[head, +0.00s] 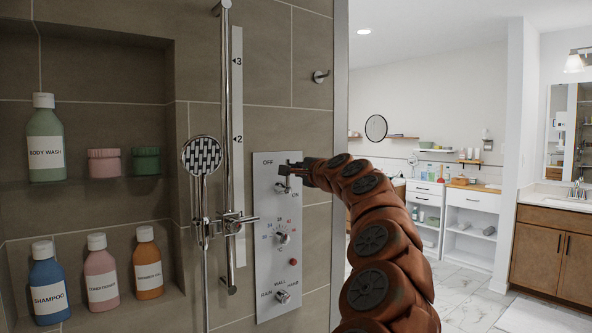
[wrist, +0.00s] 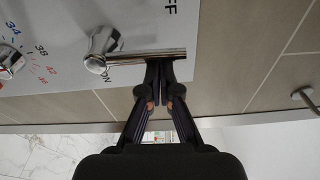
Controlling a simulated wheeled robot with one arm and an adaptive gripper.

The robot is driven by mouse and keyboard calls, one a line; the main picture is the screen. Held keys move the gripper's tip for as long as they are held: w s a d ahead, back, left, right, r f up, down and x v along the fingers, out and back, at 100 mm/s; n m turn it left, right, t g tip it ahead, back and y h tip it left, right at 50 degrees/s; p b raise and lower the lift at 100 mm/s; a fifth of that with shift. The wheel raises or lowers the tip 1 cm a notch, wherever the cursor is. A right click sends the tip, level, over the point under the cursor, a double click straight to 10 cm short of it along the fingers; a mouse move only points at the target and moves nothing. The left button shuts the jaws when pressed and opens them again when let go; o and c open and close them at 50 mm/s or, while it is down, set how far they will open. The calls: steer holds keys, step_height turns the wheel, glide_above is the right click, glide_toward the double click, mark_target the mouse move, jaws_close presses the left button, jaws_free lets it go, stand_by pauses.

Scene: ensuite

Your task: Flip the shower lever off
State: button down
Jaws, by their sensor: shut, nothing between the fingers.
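The shower lever (head: 282,187) is a chrome knob with a thin bar, at the top of the white control panel (head: 264,245). In the wrist view the lever bar (wrist: 135,57) runs from its knob toward the picture's right, which is upward on the panel. The bar stands between the OFF mark (wrist: 167,10) and the ON mark (wrist: 110,75). My gripper (head: 283,170) is shut and empty. In the wrist view its fingertips (wrist: 161,68) meet the bar's outer end on the ON side and appear to touch it. The fingers partly hide the bar in the head view.
Below the lever are a temperature knob (head: 283,238) and a lower selector knob (head: 283,297). A hand shower (head: 202,157) on a chrome rail (head: 226,100) stands left of the panel. A robe hook (head: 320,76) sits above right.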

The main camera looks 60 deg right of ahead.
steer(key=shift+d+p, duration=1.15)
steer(key=shift+d, duration=0.8)
steer(key=b+v, duration=0.2)
steer(key=v, duration=0.9)
steer(key=shift+d, duration=0.15)
steer(key=shift+s+f, duration=0.1)
